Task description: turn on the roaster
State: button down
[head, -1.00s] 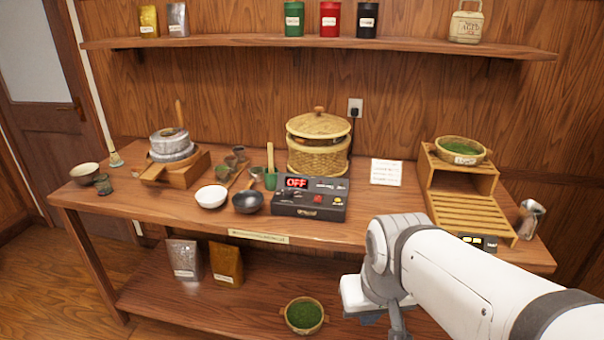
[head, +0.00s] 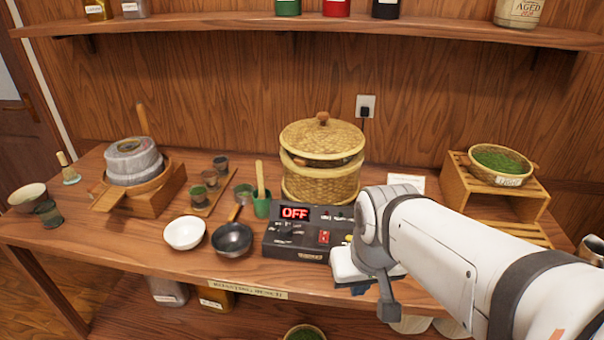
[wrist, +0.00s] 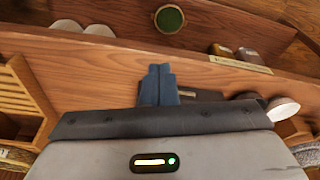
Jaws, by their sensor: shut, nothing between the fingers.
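The roaster's dark control box (head: 290,246) sits near the table's front edge, with a red OFF display (head: 295,213) and a red switch (head: 324,237) on its sloped panel. My arm's white end covers the box's right part in the head view. In the wrist view my gripper (wrist: 159,70) is shut and empty, its blue-grey fingers above the table's front edge. Part of a dark object, seemingly the box, shows beside the fingers (wrist: 205,96). I cannot tell whether they touch it.
A woven lidded basket (head: 320,180) stands behind the box. A dark pan (head: 232,239), a white bowl (head: 184,232) and a green cup (head: 262,208) stand to its left. A wooden rack (head: 495,212) with a basket of green tea (head: 500,162) is at the right.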

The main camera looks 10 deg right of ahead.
jog(key=shift+a+r, duration=0.1)
jog(key=shift+a, duration=0.05)
notch_tip(320, 180, up, 6)
jog(key=n+g+p, duration=0.4)
jog(key=n+p, duration=0.4)
jog(key=n, duration=0.6)
send_over(324, 240)
jog(key=w, duration=0.2)
jog(key=shift+w+d+n, duration=0.1)
jog(key=shift+d+n, duration=0.2)
jog(key=shift+f, duration=0.25)
jog(key=f, duration=0.4)
jog(key=s+f+p, duration=0.1)
jog(key=f, duration=0.4)
jog(key=f+p, duration=0.1)
jog(key=f, duration=0.3)
jog(key=shift+s+a+f, duration=0.25)
jog(key=shift+s+f, duration=0.1)
